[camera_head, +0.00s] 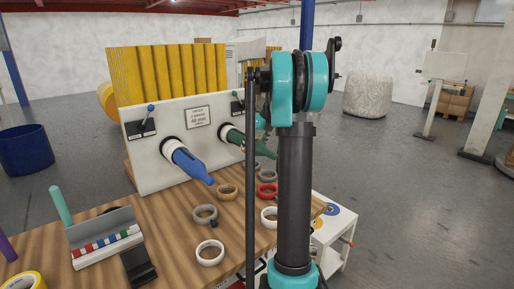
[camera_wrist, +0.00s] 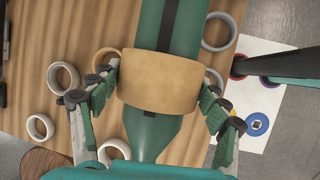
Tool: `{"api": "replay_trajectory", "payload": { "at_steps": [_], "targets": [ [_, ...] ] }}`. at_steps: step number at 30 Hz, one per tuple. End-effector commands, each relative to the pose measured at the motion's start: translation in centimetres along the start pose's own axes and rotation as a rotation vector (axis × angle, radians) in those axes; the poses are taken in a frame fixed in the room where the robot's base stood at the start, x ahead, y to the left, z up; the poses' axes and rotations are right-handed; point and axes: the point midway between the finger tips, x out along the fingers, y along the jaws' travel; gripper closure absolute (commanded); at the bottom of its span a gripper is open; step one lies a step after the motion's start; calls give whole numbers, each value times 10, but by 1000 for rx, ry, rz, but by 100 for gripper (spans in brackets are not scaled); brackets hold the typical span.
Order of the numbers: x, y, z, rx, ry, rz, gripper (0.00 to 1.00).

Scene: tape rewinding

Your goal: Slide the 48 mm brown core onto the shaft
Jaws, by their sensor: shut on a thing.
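The brown core (camera_wrist: 158,80) is a wide tan tube in the wrist view, held between the two fingers of my gripper (camera_wrist: 158,92). The green shaft (camera_wrist: 186,28) shows beyond the core, and its tapered tip (camera_wrist: 150,135) shows on the near side. The core lies in line with the shaft and appears to be around it; its openings are not visible. In the head view the green shaft (camera_head: 238,138) sticks out of the white panel (camera_head: 150,160), with its outer part behind my arm. The core and my fingers are hidden there.
A blue shaft (camera_head: 188,162) stands left of the green one. Several tape rings, including a white ring (camera_head: 210,253) and a tan ring (camera_head: 228,192), lie on the wooden table (camera_head: 175,235). A small rack (camera_head: 105,240) stands at the left. A white cart (camera_head: 335,240) is at the right.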

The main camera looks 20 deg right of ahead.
Motion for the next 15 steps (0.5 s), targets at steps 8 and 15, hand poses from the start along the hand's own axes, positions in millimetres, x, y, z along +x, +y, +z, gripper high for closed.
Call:
{"api": "replay_trajectory", "payload": {
  "at_steps": [8, 15],
  "targets": [
    [10, 0, 24, -1, 0, 0, 53],
    [18, 0, 44, -1, 0, 0, 53]
  ]
}}
